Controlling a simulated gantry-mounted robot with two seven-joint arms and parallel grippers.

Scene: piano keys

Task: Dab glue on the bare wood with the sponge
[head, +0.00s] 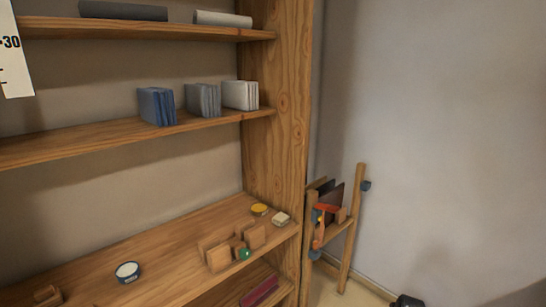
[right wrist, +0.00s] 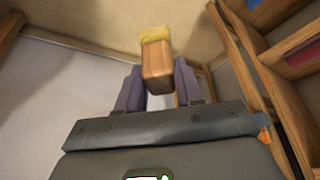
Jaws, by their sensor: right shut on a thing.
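In the right wrist view my right gripper (right wrist: 159,88) is shut on a wooden block (right wrist: 156,62) with a yellow, sponge-like end (right wrist: 155,34). The yellow end points away from the gripper and touches nothing that I can make out. In the head view, small upright wooden pieces (head: 218,257) stand on the lower shelf; which face is the bare wood, I cannot tell. A yellow-topped round dish (head: 260,209) and a pale block (head: 281,218) sit behind them. A blue-and-white round tub (head: 127,271) stands further left. My left gripper is not in view.
The wooden shelf (head: 170,262) has free room between the tub and the wooden pieces. A small green item (head: 244,254) sits by the pieces. A thick shelf upright (head: 289,110) bounds the right side. A wooden rack (head: 349,225) holding tools stands beyond it.

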